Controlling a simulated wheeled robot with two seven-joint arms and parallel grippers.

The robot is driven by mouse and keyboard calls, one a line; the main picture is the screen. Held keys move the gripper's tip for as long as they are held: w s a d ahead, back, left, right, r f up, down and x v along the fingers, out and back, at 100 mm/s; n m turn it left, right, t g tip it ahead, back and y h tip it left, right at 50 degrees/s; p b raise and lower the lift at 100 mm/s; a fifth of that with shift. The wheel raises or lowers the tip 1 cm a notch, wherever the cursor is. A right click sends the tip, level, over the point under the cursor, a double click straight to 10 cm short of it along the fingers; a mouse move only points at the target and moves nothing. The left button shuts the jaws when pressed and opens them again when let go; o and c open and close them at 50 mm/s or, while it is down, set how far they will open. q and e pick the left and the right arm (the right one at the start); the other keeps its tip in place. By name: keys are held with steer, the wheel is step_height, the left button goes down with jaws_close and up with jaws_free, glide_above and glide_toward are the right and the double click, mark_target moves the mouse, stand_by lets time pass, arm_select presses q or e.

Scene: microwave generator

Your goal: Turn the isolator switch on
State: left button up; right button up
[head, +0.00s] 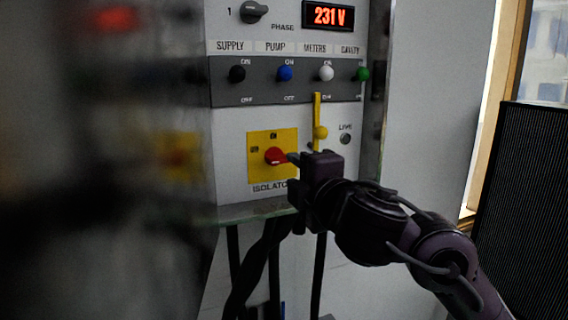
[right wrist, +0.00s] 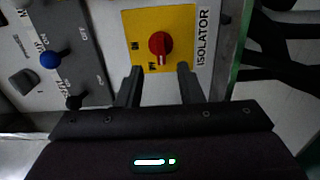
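The red isolator knob (head: 274,156) sits on a square yellow plate (head: 256,172) low on the grey panel, above the word ISOLATOR. In the right wrist view the knob (right wrist: 160,43) carries a white mark at the picture's lower side, facing one of two small labels, which I cannot read surely. My right gripper (head: 294,158) is just right of the knob in the head view. In the right wrist view its two fingers (right wrist: 158,80) stand apart with nothing between them, and the knob lies just beyond the tips. Contact is not visible. My left gripper is not in view.
Just right of the plate is a yellow lever (head: 318,118). Above are a row of coloured toggles, including a blue one (head: 285,73), a phase knob (head: 254,11) and a display (head: 328,15) reading 231 V. Dark cables (head: 262,265) hang below. The left side is blurred.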

mark_target(281, 161)
steer(key=p+x, duration=0.1)
steer(key=x, duration=0.5)
steer(key=shift+w, duration=0.2)
steer(key=shift+c, duration=0.3)
jaws_close()
